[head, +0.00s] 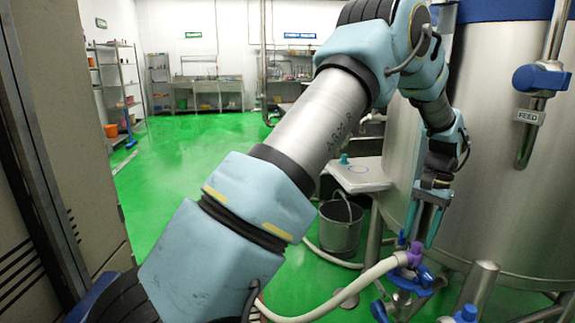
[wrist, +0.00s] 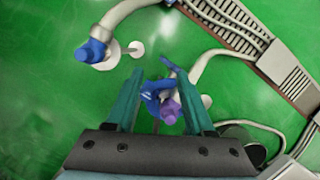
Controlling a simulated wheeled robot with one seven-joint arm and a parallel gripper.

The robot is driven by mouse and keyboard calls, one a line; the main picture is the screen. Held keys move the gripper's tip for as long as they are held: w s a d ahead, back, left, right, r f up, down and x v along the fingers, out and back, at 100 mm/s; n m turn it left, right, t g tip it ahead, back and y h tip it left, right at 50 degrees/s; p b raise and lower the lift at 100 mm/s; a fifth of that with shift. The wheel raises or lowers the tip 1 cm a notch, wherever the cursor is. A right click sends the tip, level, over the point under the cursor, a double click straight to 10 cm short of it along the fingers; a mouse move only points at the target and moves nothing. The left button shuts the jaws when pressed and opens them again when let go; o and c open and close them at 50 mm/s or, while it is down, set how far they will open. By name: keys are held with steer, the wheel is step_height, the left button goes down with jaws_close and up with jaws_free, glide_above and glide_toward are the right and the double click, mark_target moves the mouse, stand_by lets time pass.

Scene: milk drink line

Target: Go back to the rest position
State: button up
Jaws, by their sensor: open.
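My gripper (head: 421,224) hangs at the end of my arm at the right of the head view, pointing down beside the steel tank. Its two teal fingers are apart, and I see nothing held between them. In the wrist view the open fingers (wrist: 160,100) frame a valve with a purple cap (wrist: 170,110) and blue parts. The same purple-capped valve (head: 414,254) shows in the head view just below my fingertips. I cannot tell whether a finger touches it. No marker of a rest position shows.
The large steel tank (head: 500,150) stands close at the right. A pale hose (head: 345,287) runs from the valve across the front. A metal bucket (head: 341,226) and a small steel table (head: 358,174) stand behind. Green floor (head: 180,170) is open at the left.

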steer(key=w+a+r+n+t+h+p, duration=0.15)
steer(key=a+r, duration=0.25)
steer(key=a, duration=0.7)
steer(key=w+a+r+n+h+p, duration=0.1)
steer(key=a+r+n, duration=0.25)
steer(key=a, duration=0.75)
steer(key=s+a+r+n+t+p, duration=0.1)
steer(key=s+a, duration=0.3)
steer(key=a, duration=0.4)
steer(key=s+a+r+n+t+p, duration=0.1)
steer(key=s+a+n, duration=0.2)
steer(key=s+a, duration=0.2)
steer(key=a, duration=0.3)
steer(key=shift+a, duration=0.3)
steer(key=shift+o, duration=0.4)
steer(key=shift+r, duration=0.1)
